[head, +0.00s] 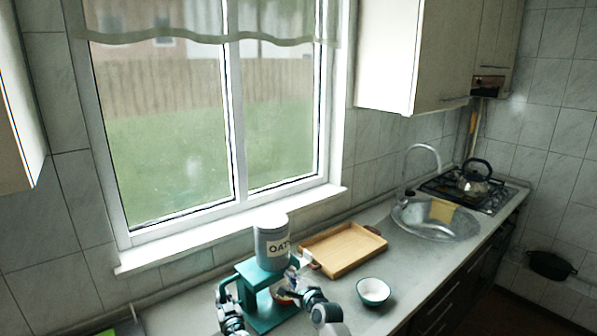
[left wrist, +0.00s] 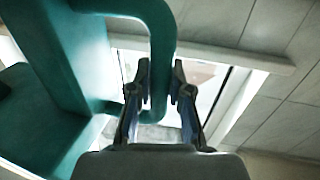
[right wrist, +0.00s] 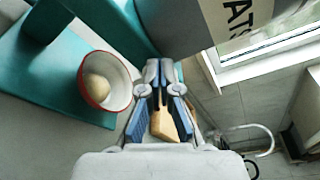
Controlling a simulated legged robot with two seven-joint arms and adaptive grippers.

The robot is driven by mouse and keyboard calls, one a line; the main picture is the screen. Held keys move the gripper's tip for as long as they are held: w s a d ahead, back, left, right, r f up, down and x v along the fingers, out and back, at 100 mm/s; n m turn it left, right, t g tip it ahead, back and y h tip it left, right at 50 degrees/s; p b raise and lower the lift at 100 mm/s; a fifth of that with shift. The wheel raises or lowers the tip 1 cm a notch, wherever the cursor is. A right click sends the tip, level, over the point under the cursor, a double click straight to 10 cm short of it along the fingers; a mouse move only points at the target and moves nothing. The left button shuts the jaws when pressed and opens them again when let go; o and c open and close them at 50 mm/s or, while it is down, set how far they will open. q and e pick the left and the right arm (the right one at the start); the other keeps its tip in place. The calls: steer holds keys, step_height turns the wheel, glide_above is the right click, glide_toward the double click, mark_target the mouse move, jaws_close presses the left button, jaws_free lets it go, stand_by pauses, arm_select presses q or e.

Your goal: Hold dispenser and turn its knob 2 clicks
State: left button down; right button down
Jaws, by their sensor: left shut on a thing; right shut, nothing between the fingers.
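The dispenser is a teal stand (head: 252,272) with a grey canister (head: 270,246) lettered "OAT…" on top, upright on the counter. My left gripper (head: 222,294) is at its left side. In the left wrist view, the left fingers (left wrist: 160,78) are shut on the teal handle (left wrist: 161,40). My right gripper (head: 292,275) is at the dispenser's right side. In the right wrist view, its fingers (right wrist: 159,72) are shut and empty, close below the canister (right wrist: 190,22). I cannot make out the knob; the fingers may hide it. A red-rimmed white bowl (right wrist: 120,88) with a pale heap stands at the dispenser's base.
A wooden tray (head: 343,250) lies right of the dispenser. A green-and-white bowl (head: 373,291) stands in front of the tray, near my right arm. The sink (head: 432,222) and a stove with a kettle (head: 474,181) are further right. The window wall is behind.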

steer(key=shift+d+r, duration=0.1)
stand_by(0.4)
steer(key=shift+s+a+r, duration=0.2)
steer(key=shift+r, duration=0.1)
steer(key=s+d, duration=0.4)
steer(key=shift+s, duration=0.3)
steer(key=shift+s, duration=0.1)
